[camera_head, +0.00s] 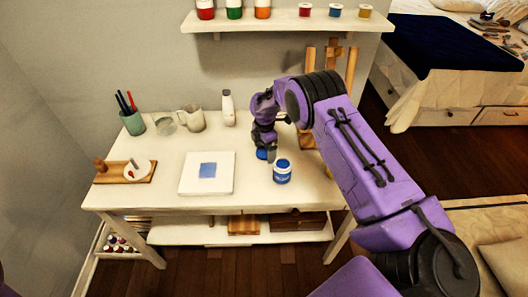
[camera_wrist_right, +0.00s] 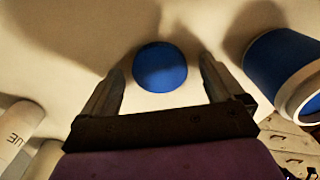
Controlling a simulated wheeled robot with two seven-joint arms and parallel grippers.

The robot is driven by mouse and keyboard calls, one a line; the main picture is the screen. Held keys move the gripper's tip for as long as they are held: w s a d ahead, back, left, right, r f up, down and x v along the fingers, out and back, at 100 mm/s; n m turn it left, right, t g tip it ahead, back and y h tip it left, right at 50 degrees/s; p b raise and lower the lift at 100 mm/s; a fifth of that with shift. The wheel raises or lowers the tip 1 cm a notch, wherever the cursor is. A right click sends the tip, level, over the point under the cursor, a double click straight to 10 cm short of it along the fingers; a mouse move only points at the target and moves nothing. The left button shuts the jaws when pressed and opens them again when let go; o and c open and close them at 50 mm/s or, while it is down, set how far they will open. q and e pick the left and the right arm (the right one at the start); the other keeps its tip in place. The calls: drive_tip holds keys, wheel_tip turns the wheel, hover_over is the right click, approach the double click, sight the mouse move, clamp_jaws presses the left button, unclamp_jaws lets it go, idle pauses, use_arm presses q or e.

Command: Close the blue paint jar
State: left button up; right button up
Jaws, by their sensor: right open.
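The blue paint jar (camera_head: 282,173) stands upright on the white table, with a blue label band and blue showing inside its pale rim. It also shows at the right edge of the right wrist view (camera_wrist_right: 282,68), partly cut off. A round blue lid (camera_head: 261,154) lies on the table just left of and behind the jar. In the right wrist view the lid (camera_wrist_right: 160,67) sits between my spread fingertips, apart from both. My right gripper (camera_head: 267,154) is open, pointing down at the lid. My left gripper is out of view.
A brush cup (camera_head: 132,122), pitcher (camera_head: 192,118) and white bottle (camera_head: 228,108) stand behind. A wooden easel (camera_head: 351,70) is behind my right arm.

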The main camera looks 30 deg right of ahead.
sight(265, 152)
drive_tip(key=shift+f, duration=0.1)
drive_tip(key=c, duration=1.1)
drive_tip(key=shift+r, duration=0.35)
wheel_tip(265, 152, up, 3)
drive_tip(key=shift+s+r+b, duration=0.1)
drive_tip(key=shift+s+b, duration=0.05)
drive_tip(key=shift+b, duration=0.65)
drive_tip(key=s+r, duration=0.3)
drive_tip(key=s, duration=0.1)
drive_tip(key=s+r+b, duration=0.1)
drive_tip(key=s+r, duration=0.2)
drive_tip(key=s, duration=0.2)
drive_tip(key=s+r+b, duration=0.1)
drive_tip(key=s+r, duration=0.2)
drive_tip(key=s, duration=0.1)
drive_tip(key=shift+s+d+r, duration=0.1)
drive_tip(key=shift+s+d, duration=0.2)
drive_tip(key=shift+s, duration=0.05)
